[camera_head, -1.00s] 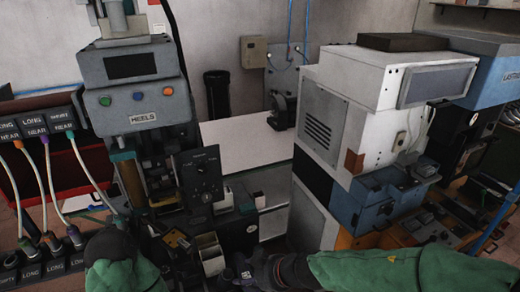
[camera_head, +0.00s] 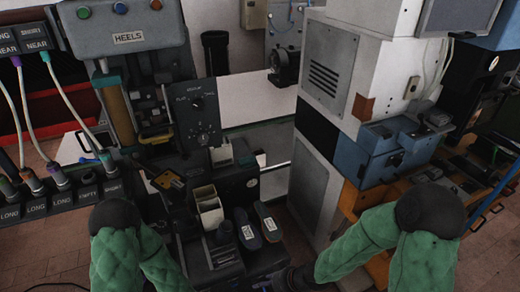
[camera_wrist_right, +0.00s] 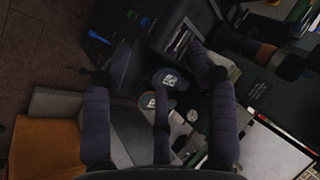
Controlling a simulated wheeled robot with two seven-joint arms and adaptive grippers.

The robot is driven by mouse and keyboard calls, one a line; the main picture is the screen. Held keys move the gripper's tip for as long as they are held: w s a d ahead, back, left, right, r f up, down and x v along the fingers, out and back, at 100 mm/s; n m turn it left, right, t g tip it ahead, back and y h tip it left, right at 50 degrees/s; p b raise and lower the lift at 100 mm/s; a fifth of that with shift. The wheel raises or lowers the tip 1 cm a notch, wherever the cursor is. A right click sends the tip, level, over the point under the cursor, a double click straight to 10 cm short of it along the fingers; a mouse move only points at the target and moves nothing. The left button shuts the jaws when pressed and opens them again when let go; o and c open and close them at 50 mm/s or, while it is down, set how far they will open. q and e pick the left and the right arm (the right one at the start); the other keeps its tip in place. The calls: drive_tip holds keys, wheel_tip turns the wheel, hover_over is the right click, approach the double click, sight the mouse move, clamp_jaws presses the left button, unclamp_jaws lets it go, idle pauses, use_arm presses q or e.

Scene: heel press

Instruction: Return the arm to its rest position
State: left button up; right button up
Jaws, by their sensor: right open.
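My right arm (camera_head: 375,245) is bent in the head view, its elbow raised at the right and its dark wrist at the bottom edge. My right gripper (camera_wrist_right: 163,65) shows in the right wrist view with its purple-grey fingers spread wide and nothing held between them. Two dark pieces with white labels (camera_head: 246,229) and (camera_head: 268,223) lie side by side on the front of the heel press (camera_head: 128,38). They also show beyond the right gripper's fingers, apart from them. My left arm (camera_head: 130,250) is at the lower left; its gripper is out of view.
Cream bins (camera_head: 207,208) stand on the press beside the labelled pieces. Cables (camera_head: 40,130) and labelled sockets are at the left. Some floor (camera_head: 50,270) is clear at the lower left.

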drive_tip(key=s+d+f+m+h+b, duration=0.1)
drive_tip(key=s+d+f+b, duration=0.1)
drive_tip(key=f, duration=0.6)
drive_tip(key=s+d+f+m+g+h+b, duration=0.1)
drive_tip(key=s+d+f+b, duration=0.1)
drive_tip(key=s+f+b, duration=0.2)
drive_tip(key=s+d+f+m+g+b, duration=0.1)
drive_tip(key=s+d+f+b, duration=0.1)
drive_tip(key=f, duration=0.9)
drive_tip(key=shift+s+d+f+m+h+b, duration=0.3)
drive_tip(key=shift+s+d+h+b, duration=0.15)
drive_tip(key=shift+s, duration=0.4)
